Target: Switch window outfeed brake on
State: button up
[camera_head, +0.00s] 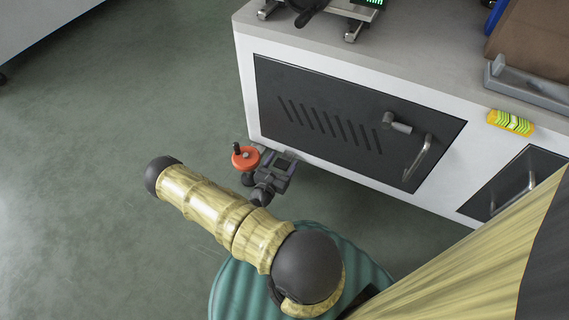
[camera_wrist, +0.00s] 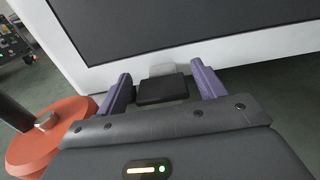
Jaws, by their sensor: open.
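My gripper (camera_head: 281,163) is low in front of the lower left of a white cabinet (camera_head: 245,85). Its purple fingers are apart in the wrist view (camera_wrist: 161,82). A small black block (camera_wrist: 162,90) with a pale grey part behind it shows between the fingers; I cannot tell whether it is touched. An orange wheel (camera_head: 245,158) with a dark upright knob is just left of my gripper and also fills the lower left of the wrist view (camera_wrist: 40,140). No label naming the window outfeed brake is readable, so I cannot tell which control it is.
The cabinet has a dark vented door (camera_head: 330,120) with a bar handle (camera_head: 418,160). A yellow-green vial-like piece (camera_head: 511,122) is on its front edge. A grey holder (camera_head: 530,88) and a brown box (camera_head: 535,45) stand on top. Open floor (camera_head: 110,130) lies left.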

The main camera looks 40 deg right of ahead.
jog(key=shift+w+d, duration=0.2)
jog(key=shift+d, duration=0.5)
